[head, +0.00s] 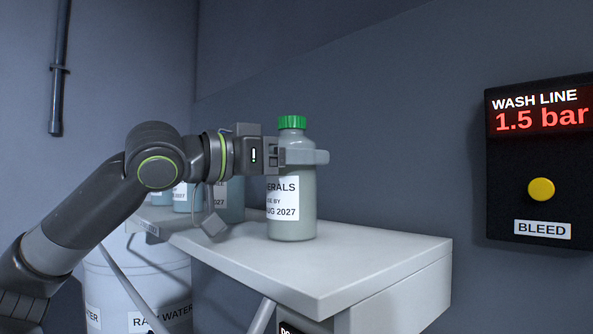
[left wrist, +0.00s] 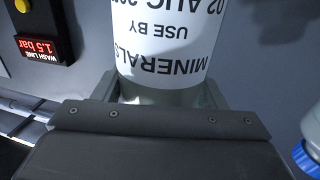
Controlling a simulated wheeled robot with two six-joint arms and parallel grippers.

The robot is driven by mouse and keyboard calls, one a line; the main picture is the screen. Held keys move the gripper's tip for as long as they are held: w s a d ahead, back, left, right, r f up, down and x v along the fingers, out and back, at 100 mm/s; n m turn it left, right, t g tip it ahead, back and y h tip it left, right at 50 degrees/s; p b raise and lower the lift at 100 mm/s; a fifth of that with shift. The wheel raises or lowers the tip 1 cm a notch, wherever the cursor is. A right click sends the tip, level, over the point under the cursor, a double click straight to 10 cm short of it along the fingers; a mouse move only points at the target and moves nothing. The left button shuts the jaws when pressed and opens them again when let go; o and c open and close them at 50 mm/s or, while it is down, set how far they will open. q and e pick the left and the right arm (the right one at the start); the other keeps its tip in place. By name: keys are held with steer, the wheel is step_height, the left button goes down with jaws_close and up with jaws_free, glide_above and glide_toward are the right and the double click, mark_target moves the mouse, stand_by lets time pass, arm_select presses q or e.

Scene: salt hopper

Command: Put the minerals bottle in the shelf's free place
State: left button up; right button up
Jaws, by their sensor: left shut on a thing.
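The minerals bottle (head: 291,222) is grey-green with a green cap and a white label reading "MINERALS" and "AUG 2027". It stands upright over the white shelf (head: 385,255), its base at or very near the top; I cannot tell whether it touches. My left gripper (head: 297,156) comes from the left and is shut on the bottle's upper body, below the cap. In the left wrist view the label (left wrist: 165,40) shows upside down between the fingers. The shelf top is bare to the right of the bottle. My right gripper is not in view.
Several labelled containers (head: 233,197) stand on the shelf to the left, partly behind my arm. A blue-capped bottle (left wrist: 308,155) shows at the wrist view's right edge. A white raw water barrel (head: 135,285) stands below. A wash line panel (head: 540,160) hangs on the right wall.

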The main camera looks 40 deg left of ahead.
arm_select(q)
steer(key=shift+s+d, duration=0.3)
steer(key=shift+s, duration=0.15)
steer(key=o, duration=1)
steer(key=shift+c, duration=0.2)
steer(key=o, duration=0.4)
steer(key=shift+w+a+f, duration=0.1)
steer(key=shift+w, duration=0.05)
steer(key=b+v, duration=0.7)
steer(key=v, duration=0.5)
steer(key=shift+r+b, duration=0.2)
steer(key=shift+b, duration=0.15)
